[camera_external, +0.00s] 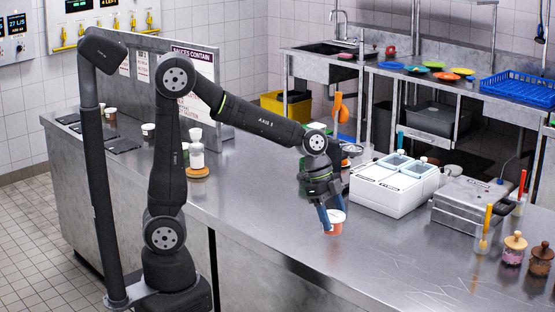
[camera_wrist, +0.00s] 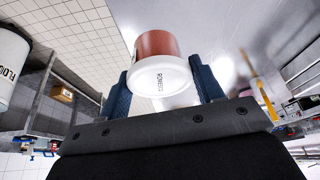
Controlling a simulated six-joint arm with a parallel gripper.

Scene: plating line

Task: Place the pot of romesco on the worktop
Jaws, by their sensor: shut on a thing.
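The pot of romesco (camera_external: 336,227) is a small reddish-orange tub with a white lid. In the external view it is at the front part of the steel worktop (camera_external: 290,225); I cannot tell whether its base touches the surface. My gripper (camera_external: 328,218) is shut on it, with its blue fingers at the pot's sides. In the wrist view the pot (camera_wrist: 157,45) shows its lettered white lid between the two blue fingers (camera_wrist: 160,85). The lid hides part of the tub's wall.
A white two-lidded unit (camera_external: 393,185) and a steel box-shaped appliance (camera_external: 468,204) stand to the right. Lidded jars (camera_external: 513,250) stand at the far right. A white-topped bottle (camera_external: 196,155) is behind my arm. The worktop's front middle is clear.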

